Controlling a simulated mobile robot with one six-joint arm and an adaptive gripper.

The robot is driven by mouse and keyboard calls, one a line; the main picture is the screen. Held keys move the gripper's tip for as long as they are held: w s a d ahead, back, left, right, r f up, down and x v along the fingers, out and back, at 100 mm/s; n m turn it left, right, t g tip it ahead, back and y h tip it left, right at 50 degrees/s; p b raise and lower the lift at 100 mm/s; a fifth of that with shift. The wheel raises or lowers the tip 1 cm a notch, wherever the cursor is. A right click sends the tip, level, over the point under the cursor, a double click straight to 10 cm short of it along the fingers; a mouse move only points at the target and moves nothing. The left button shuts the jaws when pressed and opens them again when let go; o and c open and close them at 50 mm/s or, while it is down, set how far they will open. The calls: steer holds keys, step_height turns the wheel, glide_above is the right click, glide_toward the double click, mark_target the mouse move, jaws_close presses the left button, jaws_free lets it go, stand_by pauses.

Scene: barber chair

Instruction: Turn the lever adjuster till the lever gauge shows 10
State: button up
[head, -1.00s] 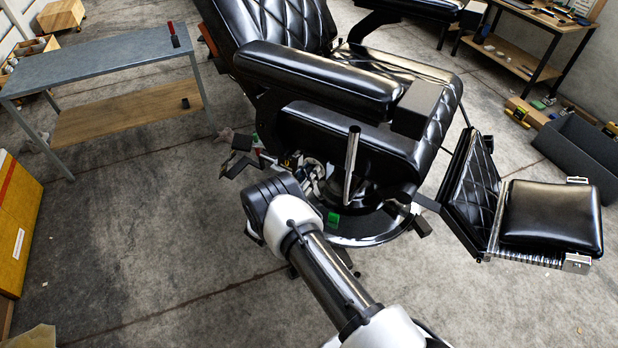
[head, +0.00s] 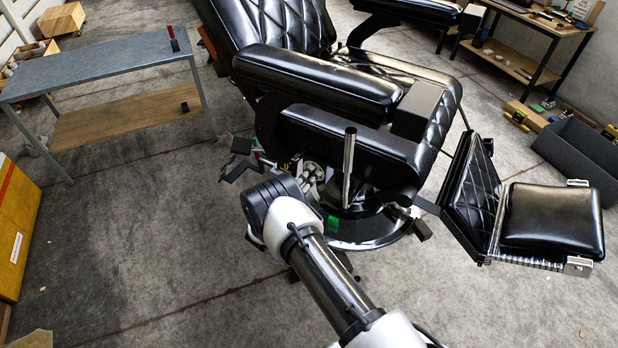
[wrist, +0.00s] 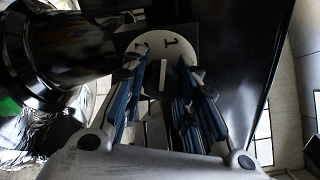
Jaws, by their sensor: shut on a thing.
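In the wrist view, the lever gauge is a pale round face (wrist: 150,46) with a dark L-shaped mark and a small dark triangle. I cannot read a number on it. My gripper (wrist: 161,70) is in front of it, its two blue-and-grey fingers closed around a dark part below the face. I take this part to be the lever adjuster (wrist: 163,76), with a pale stripe on it; the fingers hide most of it. In the head view, my gripper (head: 313,178) is small and partly hidden by my wrist, low at the near side of the black barber chair (head: 350,138).
A chrome lever (head: 349,165) stands upright close right of my gripper. The chair's footrest (head: 550,215) extends to the right. A grey-topped table (head: 95,70) stands at left, a yellow cabinet (head: 18,230) at the left edge.

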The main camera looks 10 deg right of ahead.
steer(key=n, duration=0.5)
steer(key=shift+n, duration=0.3)
steer(key=n, duration=0.5)
steer(key=shift+r+n, duration=0.1)
steer(key=shift+n, duration=0.3)
steer(key=o, duration=1.1)
steer(key=v, duration=1.2)
steer(key=shift+s+d, duration=0.1)
steer(key=shift+s, duration=0.05)
